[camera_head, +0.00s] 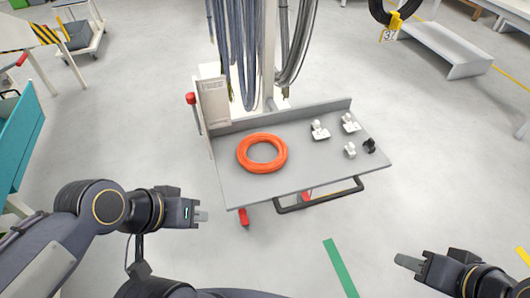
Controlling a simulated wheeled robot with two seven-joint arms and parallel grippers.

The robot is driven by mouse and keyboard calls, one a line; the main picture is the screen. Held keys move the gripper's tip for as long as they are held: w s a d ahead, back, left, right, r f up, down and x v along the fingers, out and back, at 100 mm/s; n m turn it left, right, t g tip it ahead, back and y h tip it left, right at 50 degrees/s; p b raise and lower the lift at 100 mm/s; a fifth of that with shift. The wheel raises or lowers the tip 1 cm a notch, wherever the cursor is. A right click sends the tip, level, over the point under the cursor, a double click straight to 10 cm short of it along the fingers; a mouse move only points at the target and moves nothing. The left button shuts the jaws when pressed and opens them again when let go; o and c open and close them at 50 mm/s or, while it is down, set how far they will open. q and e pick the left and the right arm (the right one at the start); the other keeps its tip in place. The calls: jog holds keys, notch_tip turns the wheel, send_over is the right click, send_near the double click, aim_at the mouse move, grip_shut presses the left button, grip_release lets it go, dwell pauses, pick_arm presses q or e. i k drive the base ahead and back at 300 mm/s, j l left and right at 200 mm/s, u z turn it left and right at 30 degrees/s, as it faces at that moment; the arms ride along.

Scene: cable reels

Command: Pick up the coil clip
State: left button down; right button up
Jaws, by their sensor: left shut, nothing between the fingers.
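Several small parts lie on the right half of the grey cart tray (285,182): white ones on dark bases (319,131) and (350,123), a smaller white one (350,151) and a black one (369,146). I cannot tell which is the coil clip. An orange cable coil (245,155) lies flat on the tray's left half. My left gripper (203,216) is shut and empty, left of the tray's front left corner. My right gripper (406,262) is apart from the tray, to its front right; its finger opening is too small to tell.
Grey cables (245,50) hang over the tray's back beside an upright panel (214,102). A dark push handle (320,197) sticks out in front. A low grey bench (445,48) stands at the back right.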

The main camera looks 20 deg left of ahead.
aim_at(350, 148)
jog(key=i+l+u, duration=0.2)
jog(key=u, duration=0.25)
jog(key=i+l+u, duration=0.3)
jog(key=u, duration=0.15)
